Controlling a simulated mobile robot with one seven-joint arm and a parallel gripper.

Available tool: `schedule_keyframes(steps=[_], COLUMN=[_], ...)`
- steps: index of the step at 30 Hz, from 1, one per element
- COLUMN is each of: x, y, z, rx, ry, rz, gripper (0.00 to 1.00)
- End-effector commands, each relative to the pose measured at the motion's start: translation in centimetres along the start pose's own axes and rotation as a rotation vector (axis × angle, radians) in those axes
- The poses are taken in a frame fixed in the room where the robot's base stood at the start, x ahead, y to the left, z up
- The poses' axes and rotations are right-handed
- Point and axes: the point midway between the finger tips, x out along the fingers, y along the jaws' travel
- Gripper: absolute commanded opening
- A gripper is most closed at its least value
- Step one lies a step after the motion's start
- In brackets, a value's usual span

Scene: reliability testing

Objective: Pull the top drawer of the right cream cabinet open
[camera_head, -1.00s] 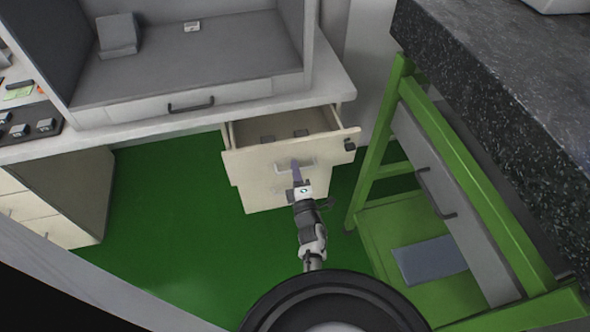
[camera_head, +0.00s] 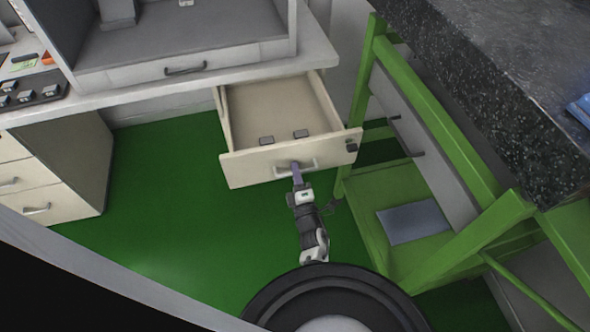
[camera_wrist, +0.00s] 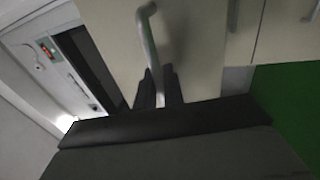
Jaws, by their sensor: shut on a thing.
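The top drawer (camera_head: 289,158) of the right cream cabinet is pulled well out in the head view. Its inside shows, with two small dark blocks (camera_head: 301,134) on its floor near the front. My gripper (camera_head: 296,177) is shut on the drawer's handle (camera_head: 310,166) at the front panel. In the wrist view the handle (camera_wrist: 146,35) runs down between my two dark fingertips (camera_wrist: 159,88). The drawers under the top one are hidden by its front in the head view.
A green frame (camera_head: 432,119) with a shelf stands close right of the drawer. A dark speckled counter (camera_head: 480,80) is at the upper right. A white desk (camera_head: 110,107) lies behind. Green floor (camera_head: 165,190) is free to the left.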

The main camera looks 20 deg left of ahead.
Motion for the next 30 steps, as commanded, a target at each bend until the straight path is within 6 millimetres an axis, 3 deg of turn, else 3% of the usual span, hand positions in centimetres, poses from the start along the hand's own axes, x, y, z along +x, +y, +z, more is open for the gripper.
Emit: schedule_keyframes(steps=[20, 21, 30], x=[-0.53, -0.53, -0.54], y=[0.18, 0.18, 0.15], z=[-0.08, -0.08, -0.03], rx=[0.000, 0.000, 0.000], ry=[0.002, 0.002, 0.001], rz=[0.002, 0.002, 0.001], gripper=[0.00, 0.14, 0.14])
